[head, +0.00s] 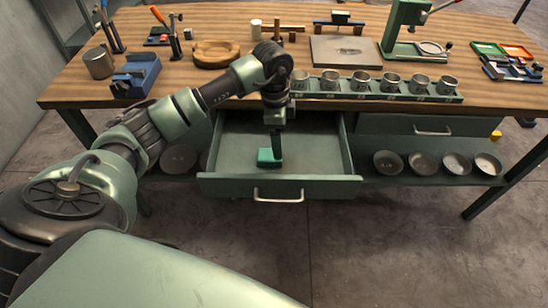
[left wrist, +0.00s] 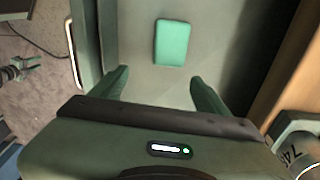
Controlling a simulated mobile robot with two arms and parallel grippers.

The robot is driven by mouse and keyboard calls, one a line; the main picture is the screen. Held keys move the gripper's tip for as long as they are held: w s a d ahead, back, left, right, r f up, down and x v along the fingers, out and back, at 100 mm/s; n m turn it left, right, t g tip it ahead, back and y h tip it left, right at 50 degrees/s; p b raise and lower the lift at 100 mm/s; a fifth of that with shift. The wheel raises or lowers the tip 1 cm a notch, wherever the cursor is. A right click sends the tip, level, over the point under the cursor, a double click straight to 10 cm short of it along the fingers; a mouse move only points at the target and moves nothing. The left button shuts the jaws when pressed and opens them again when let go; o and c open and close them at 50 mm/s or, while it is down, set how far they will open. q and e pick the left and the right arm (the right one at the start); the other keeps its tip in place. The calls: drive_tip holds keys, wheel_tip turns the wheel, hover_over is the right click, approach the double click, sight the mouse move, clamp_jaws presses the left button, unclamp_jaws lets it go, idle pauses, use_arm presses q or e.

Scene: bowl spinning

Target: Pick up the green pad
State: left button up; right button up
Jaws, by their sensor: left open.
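The green pad (head: 265,158) lies flat in the open drawer (head: 325,160), near the middle of its floor. It is a small rounded block, and it also shows in the left wrist view (left wrist: 172,43). My left gripper (head: 276,148) points down into the drawer over the pad and partly covers it in the head view. In the left wrist view the two green fingers (left wrist: 160,82) are apart with nothing between them. The pad shows beyond the fingertips, apart from them. My right gripper is in neither view.
The drawer's front has a metal handle (head: 278,197). Above it, the wooden bench (head: 215,93) carries a green rack of metal cups (head: 375,95). Dark bowls (head: 420,163) stand on the shelf right of the drawer. The drawer floor around the pad is clear.

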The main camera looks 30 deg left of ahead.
sight(271, 155)
use_arm(q)
drive_tip(key=shift+a+f+n+y, duration=0.15)
drive_tip(key=shift+a+n+y, duration=0.15)
drive_tip(key=shift+a, duration=0.65)
drive_tip(key=shift+a+f, duration=0.15)
drive_tip(key=shift+a, duration=0.05)
wheel_tip(271, 155, down, 7)
drive_tip(key=shift+a+f+p, duration=0.1)
drive_tip(key=shift+p, duration=0.55)
drive_tip(key=shift+c, duration=0.2)
drive_tip(key=c, duration=1.4)
wheel_tip(271, 155, up, 20)
drive_tip(key=shift+b, duration=0.4)
